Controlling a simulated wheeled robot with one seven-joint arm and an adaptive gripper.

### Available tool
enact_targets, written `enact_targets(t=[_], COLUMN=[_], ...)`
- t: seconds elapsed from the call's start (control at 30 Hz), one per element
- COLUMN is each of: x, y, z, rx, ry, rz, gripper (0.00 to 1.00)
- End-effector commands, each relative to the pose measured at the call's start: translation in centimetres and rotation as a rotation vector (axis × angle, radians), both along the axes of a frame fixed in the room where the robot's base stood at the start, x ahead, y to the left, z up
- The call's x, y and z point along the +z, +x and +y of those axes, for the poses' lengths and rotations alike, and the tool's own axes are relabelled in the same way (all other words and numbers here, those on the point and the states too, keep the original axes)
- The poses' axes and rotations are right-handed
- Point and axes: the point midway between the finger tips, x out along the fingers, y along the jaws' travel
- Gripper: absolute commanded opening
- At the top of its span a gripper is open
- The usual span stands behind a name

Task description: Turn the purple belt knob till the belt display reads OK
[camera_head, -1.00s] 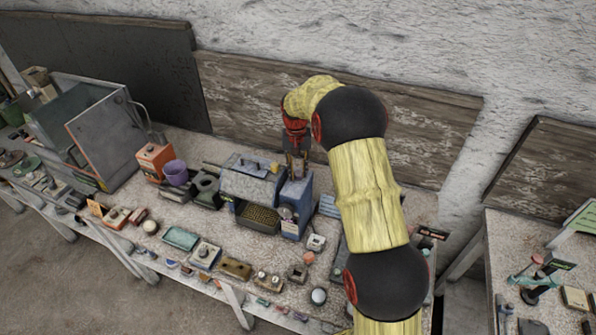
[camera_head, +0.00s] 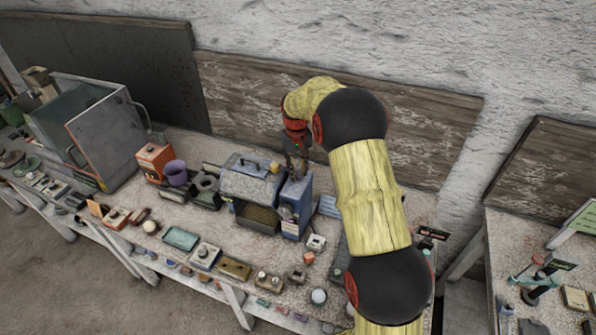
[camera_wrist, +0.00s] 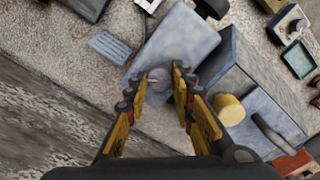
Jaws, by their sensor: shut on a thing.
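The purple knob (camera_wrist: 159,77) shows in the wrist view as a round greyish-purple cap with a pale line across it. It sits on top of the blue box (camera_wrist: 176,38), which stands on the bench in the head view (camera_head: 296,205). My gripper (camera_wrist: 157,84) is shut on the knob, one finger on each side. In the head view my gripper (camera_head: 297,164) points down onto the box top and the knob cannot be made out. A small round dial (camera_head: 287,212) and a label are on the box front. I cannot read an OK on any display.
A blue-grey hooded machine (camera_head: 252,180) with a yellow knob (camera_wrist: 229,109) stands close beside the box. A purple cup (camera_head: 175,173) and an orange box (camera_head: 154,160) stand further left. Many small items line the bench front. The wall (camera_head: 400,60) is behind my arm.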

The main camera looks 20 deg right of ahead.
Motion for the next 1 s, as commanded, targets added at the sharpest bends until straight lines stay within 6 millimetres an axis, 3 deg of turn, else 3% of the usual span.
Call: enact_targets(t=[0.07,0.1,0.2,0.5,0.63,1.0], x=[0.1,0.1,0.1,0.1,1.0,8.0], y=[0.1,0.1,0.1,0.0,0.1,0.2], z=[0.0,0.0,0.0,0.0,0.0,0.3], rx=[0.000,0.000,0.000,-0.001,-0.001,0.000], ry=[0.000,0.000,0.000,0.000,0.000,-0.001], rz=[-0.003,-0.003,-0.003,-0.001,-0.004,-0.005], gripper=[0.00,0.27,0.33,0.33,0.33,0.33])
